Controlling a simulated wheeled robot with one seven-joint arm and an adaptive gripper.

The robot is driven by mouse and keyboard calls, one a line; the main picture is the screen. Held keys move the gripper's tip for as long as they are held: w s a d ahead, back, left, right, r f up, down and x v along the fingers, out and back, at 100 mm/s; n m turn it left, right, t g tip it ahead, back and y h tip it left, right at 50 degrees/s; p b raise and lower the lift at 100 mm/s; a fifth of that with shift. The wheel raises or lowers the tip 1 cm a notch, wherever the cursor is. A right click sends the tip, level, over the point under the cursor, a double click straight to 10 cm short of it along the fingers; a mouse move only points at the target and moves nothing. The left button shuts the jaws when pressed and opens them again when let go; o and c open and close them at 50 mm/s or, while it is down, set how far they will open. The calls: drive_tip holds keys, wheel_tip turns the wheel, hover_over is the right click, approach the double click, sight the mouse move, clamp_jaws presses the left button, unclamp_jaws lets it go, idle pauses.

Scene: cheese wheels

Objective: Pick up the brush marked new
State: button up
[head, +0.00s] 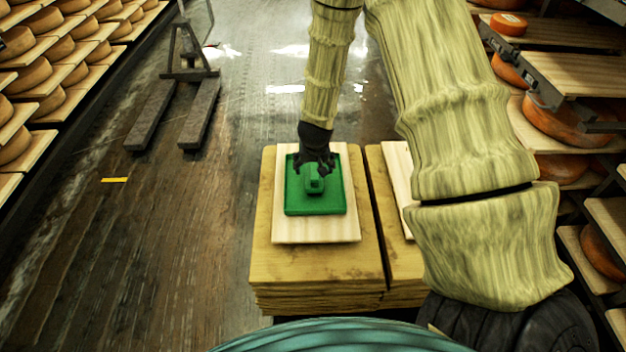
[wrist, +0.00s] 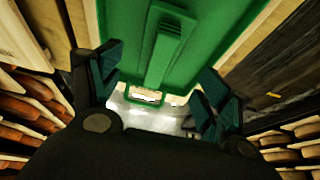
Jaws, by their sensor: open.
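A green brush (head: 314,186) lies in a shallow green tray (head: 333,203) on a pale wooden board (head: 315,232). In the wrist view the brush (wrist: 168,50) shows as a long green handle with ridges at its top end, and the tray (wrist: 120,25) is around it. No "new" mark can be read in either view. My gripper (head: 316,163) is over the far part of the tray, close to the brush. In the wrist view my gripper (wrist: 160,88) has its two dark green fingers wide apart, one on each side of the brush handle, with nothing clamped between them.
The board rests on a stack of wooden planks (head: 320,265), with another stack (head: 400,265) close on the right. Shelves of cheese wheels (head: 565,122) stand at the right and left. A dark pallet jack (head: 190,75) stands on the wet floor.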

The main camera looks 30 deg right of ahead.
sight(313, 165)
drive_tip(key=x, duration=0.4)
drive_tip(key=shift+f, duration=0.1)
drive_tip(key=shift+b+x, duration=0.6)
drive_tip(key=shift+x, duration=2)
drive_tip(key=shift+w+d, duration=0.15)
drive_tip(key=shift+w, duration=0.05)
drive_tip(key=c, duration=1.3)
drive_tip(key=shift+r, duration=0.2)
drive_tip(key=shift+r, duration=0.55)
wheel_tip(313, 165, up, 3)
drive_tip(key=shift+f+p, duration=0.1)
drive_tip(key=shift+p, duration=0.3)
drive_tip(key=s+a, duration=0.7)
drive_tip(key=s+a+r, duration=0.1)
drive_tip(key=s+a, duration=0.3)
drive_tip(key=shift+s+a, duration=0.15)
drive_tip(key=shift+s, duration=0.05)
